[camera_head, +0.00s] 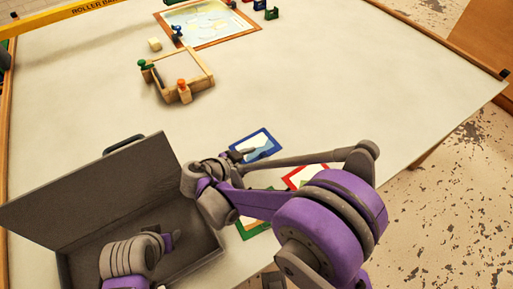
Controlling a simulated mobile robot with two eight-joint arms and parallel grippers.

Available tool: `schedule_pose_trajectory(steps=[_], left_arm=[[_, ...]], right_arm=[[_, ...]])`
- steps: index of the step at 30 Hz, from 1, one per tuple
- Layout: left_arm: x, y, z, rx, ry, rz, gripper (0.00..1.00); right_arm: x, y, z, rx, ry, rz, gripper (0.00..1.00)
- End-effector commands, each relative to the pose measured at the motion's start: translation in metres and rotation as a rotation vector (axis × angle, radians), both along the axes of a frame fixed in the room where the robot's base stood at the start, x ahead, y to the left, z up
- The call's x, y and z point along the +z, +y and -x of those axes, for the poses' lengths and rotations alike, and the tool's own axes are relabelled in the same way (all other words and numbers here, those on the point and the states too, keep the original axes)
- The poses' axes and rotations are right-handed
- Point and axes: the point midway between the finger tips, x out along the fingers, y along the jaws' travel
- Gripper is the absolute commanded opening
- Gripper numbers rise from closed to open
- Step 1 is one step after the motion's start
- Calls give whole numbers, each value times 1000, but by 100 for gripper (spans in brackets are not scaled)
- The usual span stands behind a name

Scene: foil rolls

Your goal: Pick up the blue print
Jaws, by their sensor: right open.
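The blue print (262,139) is a small picture with a blue border, lying on the pale table in the middle of the head view. My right gripper (238,157) is open at its near left edge and hides part of that edge. I cannot tell whether it touches the print. My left gripper (170,241) is over the inside of the grey case at lower left, and its fingers are too small and dark to read.
The open grey case (95,190) stands at lower left. A red print (296,180) and a green print (246,229) lie partly hidden by my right arm. A wooden frame (200,91) and a large picture (213,41) lie farther back. The table's right side is clear.

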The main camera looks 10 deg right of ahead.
Motion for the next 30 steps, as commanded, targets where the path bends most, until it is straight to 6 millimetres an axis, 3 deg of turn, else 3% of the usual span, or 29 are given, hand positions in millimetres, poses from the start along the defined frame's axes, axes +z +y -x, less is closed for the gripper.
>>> schedule_pose_trajectory(steps=[6, 16, 25, 30], left_arm=[[0, 0, 0, 0, 0, 0, 50], [0, 0, 0, 0, 0, 0, 50], [0, 0, 0, 0, 0, 0, 50], [0, 0, 0, 0, 0, 0, 50]], right_arm=[[-16, -23, -16, -3, 0, 0, 56], [-19, -27, -19, 0, 1, -1, 54], [-19, -27, -19, 0, 1, -1, 0], [-19, -27, -19, 0, 1, -1, 0]])
